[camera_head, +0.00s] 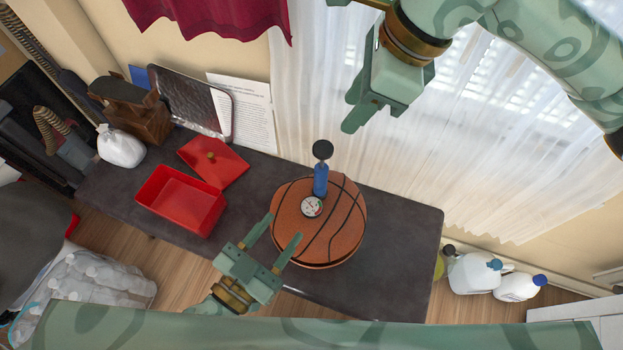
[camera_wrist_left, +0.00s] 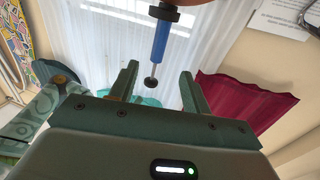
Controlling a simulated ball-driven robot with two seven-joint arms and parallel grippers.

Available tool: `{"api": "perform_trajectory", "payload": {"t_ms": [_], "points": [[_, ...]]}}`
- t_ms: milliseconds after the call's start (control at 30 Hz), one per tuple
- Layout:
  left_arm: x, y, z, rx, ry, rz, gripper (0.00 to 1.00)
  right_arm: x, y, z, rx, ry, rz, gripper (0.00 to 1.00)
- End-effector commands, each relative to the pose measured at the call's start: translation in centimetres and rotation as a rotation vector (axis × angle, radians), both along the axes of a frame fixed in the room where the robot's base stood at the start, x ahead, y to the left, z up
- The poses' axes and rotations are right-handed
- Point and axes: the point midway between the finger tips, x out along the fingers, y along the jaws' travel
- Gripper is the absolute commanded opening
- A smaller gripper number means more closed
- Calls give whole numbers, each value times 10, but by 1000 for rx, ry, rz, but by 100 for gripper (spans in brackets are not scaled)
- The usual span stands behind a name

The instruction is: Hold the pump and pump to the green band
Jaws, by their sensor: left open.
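A blue hand pump (camera_head: 321,181) with a round black handle (camera_head: 323,150) stands upright on an orange basketball (camera_head: 345,236). A round white gauge (camera_head: 312,206) sits at the pump's foot; its needle and any green band are too small to read. My left gripper (camera_head: 284,226) is open and empty, in front of the ball, its fingers pointing toward it. In the left wrist view the pump (camera_wrist_left: 160,40) appears inverted beyond and between the open fingers (camera_wrist_left: 158,72), not touching them. My right gripper (camera_head: 350,112) is up by the curtain, apart from the pump.
On the dark table (camera_head: 390,275), an open red box (camera_head: 165,190) and its red lid (camera_head: 222,163) lie left of the ball. A dark tray (camera_head: 195,98) and white bag (camera_head: 121,147) are further back. White jugs (camera_head: 475,273) stand off the table's right end.

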Motion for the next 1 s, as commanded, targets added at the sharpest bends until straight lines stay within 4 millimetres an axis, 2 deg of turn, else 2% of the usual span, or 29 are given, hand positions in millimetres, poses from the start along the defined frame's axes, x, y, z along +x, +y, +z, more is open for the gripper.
{"api": "perform_trajectory", "payload": {"t_ms": [300, 500, 700, 1000], "points": [[64, -39, 1, -2, -3, 1, 48, 0, 0, 0, 0, 0, 0, 36], [98, -61, 1, -1, -1, 0, 48, 0, 0, 0, 0, 0, 0, 36], [116, -72, 0, 1, 1, 0, 48, 0, 0, 0, 0, 0, 0, 36], [120, -74, 0, 1, 1, -1, 48, 0, 0, 0, 0, 0, 0, 36]]}}
